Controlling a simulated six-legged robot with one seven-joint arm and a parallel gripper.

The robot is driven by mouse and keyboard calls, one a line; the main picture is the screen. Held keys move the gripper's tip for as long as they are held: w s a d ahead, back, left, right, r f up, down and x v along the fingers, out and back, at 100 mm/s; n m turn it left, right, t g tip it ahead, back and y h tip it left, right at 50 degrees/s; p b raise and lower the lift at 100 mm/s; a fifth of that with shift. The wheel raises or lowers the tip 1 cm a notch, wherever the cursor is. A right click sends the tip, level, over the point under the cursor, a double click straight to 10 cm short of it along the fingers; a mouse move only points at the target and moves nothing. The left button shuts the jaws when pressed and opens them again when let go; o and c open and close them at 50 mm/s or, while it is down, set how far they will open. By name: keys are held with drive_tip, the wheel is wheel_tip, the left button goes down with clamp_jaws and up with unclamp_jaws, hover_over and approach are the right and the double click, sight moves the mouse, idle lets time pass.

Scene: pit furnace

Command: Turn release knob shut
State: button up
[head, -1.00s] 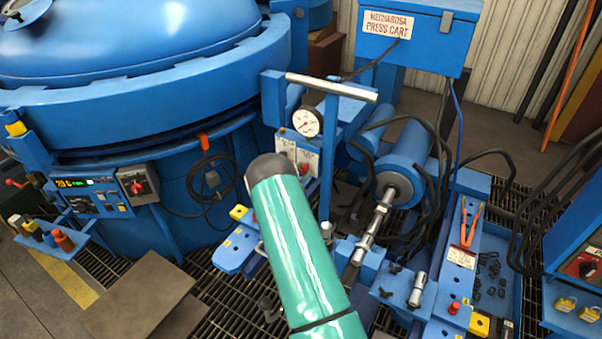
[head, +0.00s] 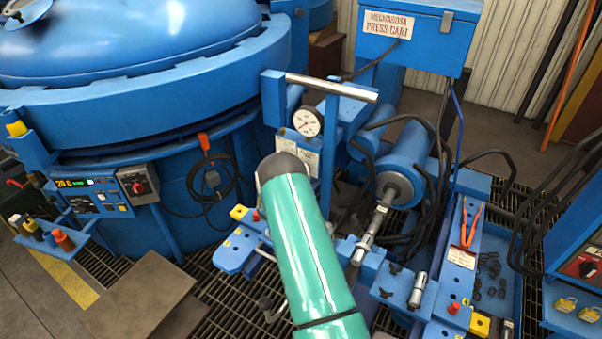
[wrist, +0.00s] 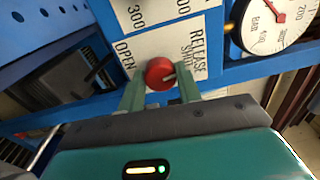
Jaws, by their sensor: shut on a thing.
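The red release knob (wrist: 160,73) sits on a white plate (wrist: 160,40) lettered OPEN on the left and RELEASE SHUT on the right in the wrist view. A pale mark on the knob's face points toward the right, on the SHUT side. My gripper (wrist: 160,90) has its two green fingers on either side of the knob, shut on it. In the head view my green arm (head: 305,250) covers the knob and the fingers. The pressure gauge (head: 307,122) is just above the plate; it also shows in the wrist view (wrist: 268,25).
The blue press cart (head: 405,35) stands behind, with a blue cylinder (head: 405,160) and dark hoses to the right. The large round blue furnace (head: 130,110) fills the left. A T-bar handle (head: 332,88) stands close above the gauge.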

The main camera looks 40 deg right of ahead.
drive_tip(key=shift+a+m, duration=0.1)
drive_tip(key=shift+m, duration=0.5)
drive_tip(key=o, duration=1)
drive_tip(key=v, duration=1.3)
drive_tip(key=shift+a, duration=0.35)
drive_tip(key=shift+s, duration=0.1)
drive_tip(key=shift+r, duration=0.1)
